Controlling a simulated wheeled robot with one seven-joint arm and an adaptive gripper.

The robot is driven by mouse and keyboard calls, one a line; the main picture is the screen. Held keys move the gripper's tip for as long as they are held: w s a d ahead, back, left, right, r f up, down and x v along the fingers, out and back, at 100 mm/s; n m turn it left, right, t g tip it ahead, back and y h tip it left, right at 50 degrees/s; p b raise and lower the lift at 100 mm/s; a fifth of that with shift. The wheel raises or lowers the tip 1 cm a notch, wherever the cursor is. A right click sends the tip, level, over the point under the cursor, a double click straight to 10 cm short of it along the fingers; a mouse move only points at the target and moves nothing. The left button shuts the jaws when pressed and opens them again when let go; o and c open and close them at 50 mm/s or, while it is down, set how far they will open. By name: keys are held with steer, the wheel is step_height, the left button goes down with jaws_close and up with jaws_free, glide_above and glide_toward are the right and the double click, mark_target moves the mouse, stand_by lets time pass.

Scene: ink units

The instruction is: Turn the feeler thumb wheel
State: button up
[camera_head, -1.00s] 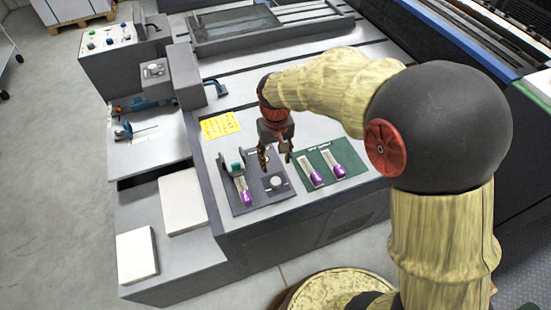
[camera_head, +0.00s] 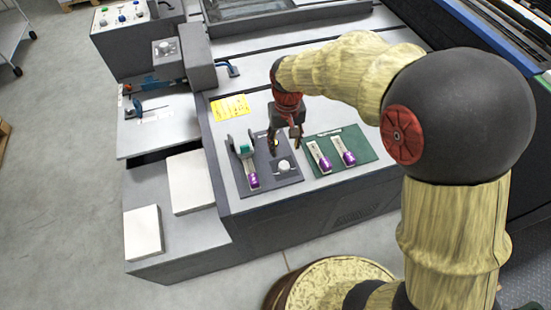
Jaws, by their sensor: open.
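My gripper (camera_head: 285,143) points down with its two dark fingers apart and nothing visible between them. It is over the dark grey mat (camera_head: 243,205) on the machine's flat top. A small round silver knob (camera_head: 283,166) on that mat shows just below the fingers in the picture; whether they touch it I cannot tell. A second round knob (camera_head: 165,48) sits on a grey box at the upper left. A blue-tipped metal lever (camera_head: 137,106) stands on the left plate. Which of these is the feeler thumb wheel is too small to tell.
A purple-ended strip with a green part (camera_head: 245,150) lies on the dark mat's left. Two purple-ended strips (camera_head: 319,157) lie on a green mat (camera_head: 365,155) to the right. A yellow note (camera_head: 229,107) lies behind. White pads (camera_head: 142,232) are at the left.

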mark_target(284, 165)
step_height(284, 165, down, 4)
steer(key=b, duration=0.3)
steer(key=shift+f+b, duration=1.3)
steer(key=shift+f, duration=2.25)
steer(key=c, duration=0.4)
steer(key=c, duration=0.7)
steer(key=shift+c, duration=0.4)
